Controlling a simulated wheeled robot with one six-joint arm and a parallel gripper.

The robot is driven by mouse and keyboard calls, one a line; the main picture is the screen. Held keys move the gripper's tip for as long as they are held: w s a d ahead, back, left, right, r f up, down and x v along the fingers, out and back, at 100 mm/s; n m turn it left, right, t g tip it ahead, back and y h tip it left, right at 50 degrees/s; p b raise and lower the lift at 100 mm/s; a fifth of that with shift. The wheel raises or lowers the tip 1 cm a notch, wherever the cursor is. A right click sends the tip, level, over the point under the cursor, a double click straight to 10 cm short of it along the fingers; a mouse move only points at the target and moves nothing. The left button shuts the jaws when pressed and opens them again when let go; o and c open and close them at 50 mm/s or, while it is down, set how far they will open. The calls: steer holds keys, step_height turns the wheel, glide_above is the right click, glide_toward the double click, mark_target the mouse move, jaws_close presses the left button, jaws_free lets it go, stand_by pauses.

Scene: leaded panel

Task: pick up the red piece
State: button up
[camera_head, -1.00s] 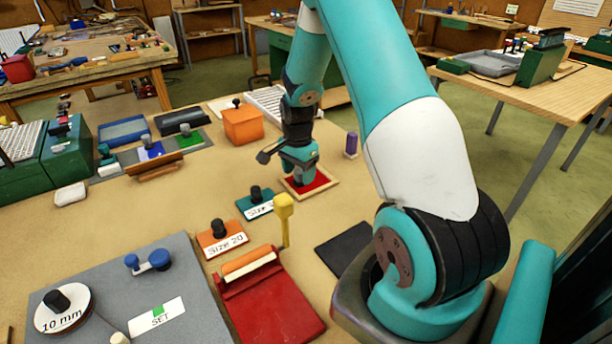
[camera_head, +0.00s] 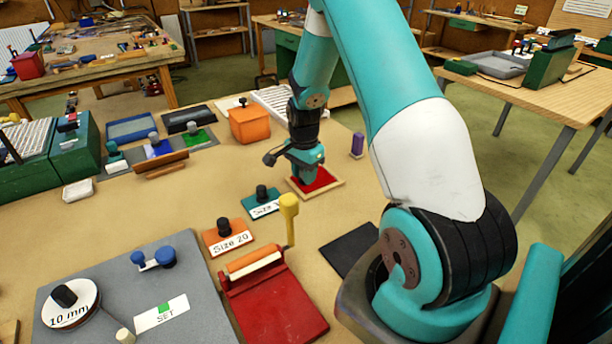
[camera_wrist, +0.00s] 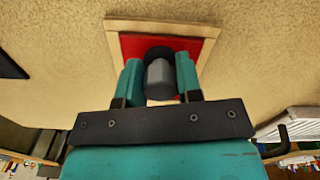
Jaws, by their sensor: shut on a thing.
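The red piece (camera_head: 320,181) is a flat red square lying within a light wooden frame (camera_head: 333,187) on the workbench, below my gripper. In the wrist view the red piece (camera_wrist: 131,45) shows inside the wooden frame (camera_wrist: 112,42), with a dark grey knob (camera_wrist: 158,76) standing up from it. My gripper (camera_wrist: 159,78) has one teal finger on each side of this knob and is shut on it. In the head view my gripper (camera_head: 303,172) hides the knob and part of the red. I cannot tell whether the piece is raised at all.
A purple peg (camera_head: 357,145) stands to the right of the frame. An orange box (camera_head: 249,125) is behind it, to the left. A teal labelled plate (camera_head: 262,205) with a knob lies close in front. A black mat (camera_head: 349,249) lies nearer me.

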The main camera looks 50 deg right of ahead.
step_height(320, 180, up, 20)
steer(key=b, duration=0.2)
steer(key=shift+f, duration=0.25)
steer(key=shift+o, duration=1.3)
steer(key=shift+c, duration=1.3)
steer(key=shift+a, duration=0.15)
